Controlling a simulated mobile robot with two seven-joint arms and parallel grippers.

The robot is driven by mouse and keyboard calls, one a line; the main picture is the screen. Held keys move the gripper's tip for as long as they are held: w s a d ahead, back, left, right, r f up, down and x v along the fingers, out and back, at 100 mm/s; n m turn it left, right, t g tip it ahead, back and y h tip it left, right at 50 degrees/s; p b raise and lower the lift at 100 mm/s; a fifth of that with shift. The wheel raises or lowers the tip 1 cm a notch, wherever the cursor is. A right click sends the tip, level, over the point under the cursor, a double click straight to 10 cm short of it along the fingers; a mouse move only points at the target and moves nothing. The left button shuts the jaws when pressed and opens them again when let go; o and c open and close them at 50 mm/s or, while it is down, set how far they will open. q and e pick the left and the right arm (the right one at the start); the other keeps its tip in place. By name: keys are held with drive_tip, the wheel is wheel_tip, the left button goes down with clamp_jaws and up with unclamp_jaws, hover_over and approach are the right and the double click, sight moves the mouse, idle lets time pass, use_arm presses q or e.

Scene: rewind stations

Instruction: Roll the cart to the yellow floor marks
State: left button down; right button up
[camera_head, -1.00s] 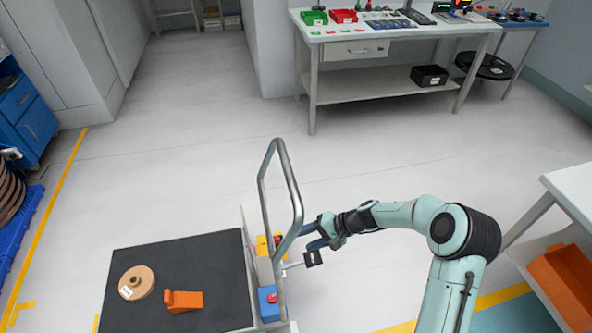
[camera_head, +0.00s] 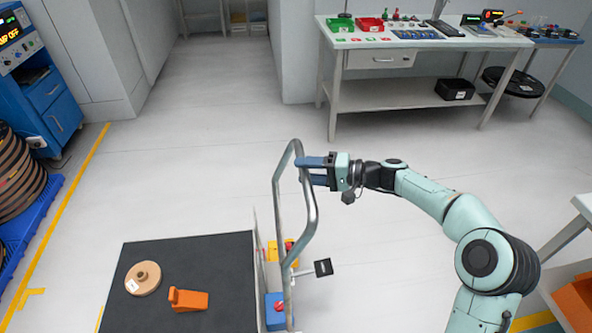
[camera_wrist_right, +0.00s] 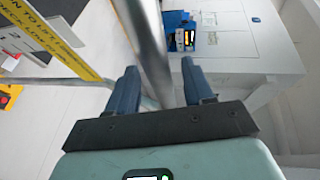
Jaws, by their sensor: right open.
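The cart (camera_head: 215,255) has a dark deck and a bent grey tube handle (camera_head: 308,205) at its right end. A tan spool (camera_head: 143,278) and an orange block-shaped item (camera_head: 188,299) lie on the deck. My right gripper (camera_head: 302,170) is at the upper part of the handle. In the right wrist view the handle tube (camera_wrist_right: 150,50) passes between the spread fingers of the gripper (camera_wrist_right: 160,92). The fingers are open, and I cannot tell whether they touch the tube. Yellow floor marks (camera_head: 31,292) show at the left. My left gripper is not in view.
A yellow line (camera_head: 70,200) runs along the floor at left, beside a blue pallet (camera_head: 38,220) with stacked reels and a blue cabinet (camera_head: 50,110). A workbench (camera_head: 400,97) stands at the back. The floor between cart and bench is clear.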

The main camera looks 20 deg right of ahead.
drive_tip(key=shift+x, duration=1.6)
clamp_jaws()
